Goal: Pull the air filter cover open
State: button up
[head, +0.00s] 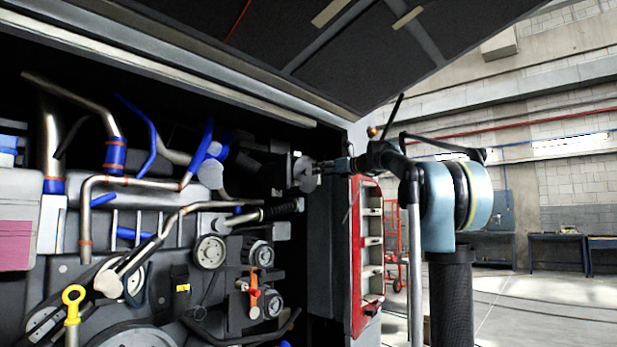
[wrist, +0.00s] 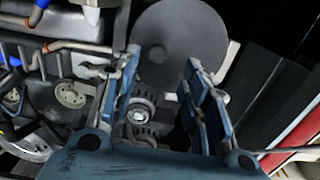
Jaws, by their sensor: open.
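The air filter cover looks to be the round dark grey disc (wrist: 180,42) in the wrist view, with a small dimple near its middle. In the head view it seems to be the small grey round face (head: 302,175) at the right side of the engine bay. My gripper (wrist: 162,62) is open, its two blue fingers apart and pointing at the disc. In the head view my gripper (head: 318,169) is right beside the disc. I cannot tell whether the fingers touch it. Nothing is held between them.
Pulleys (head: 210,252), pipes and blue hoses crowd the engine bay at left. A red-edged cabinet (head: 368,255) stands close below my arm. The raised dark hood (head: 350,50) hangs overhead. Open floor (head: 530,300) lies to the right, with workbenches (head: 557,250) at the back.

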aim_at(307, 172)
jog(key=x, duration=0.6)
jog(key=shift+w+a, duration=0.15)
jog(key=shift+a, duration=0.15)
grip_shut()
jog(key=shift+a, duration=0.1)
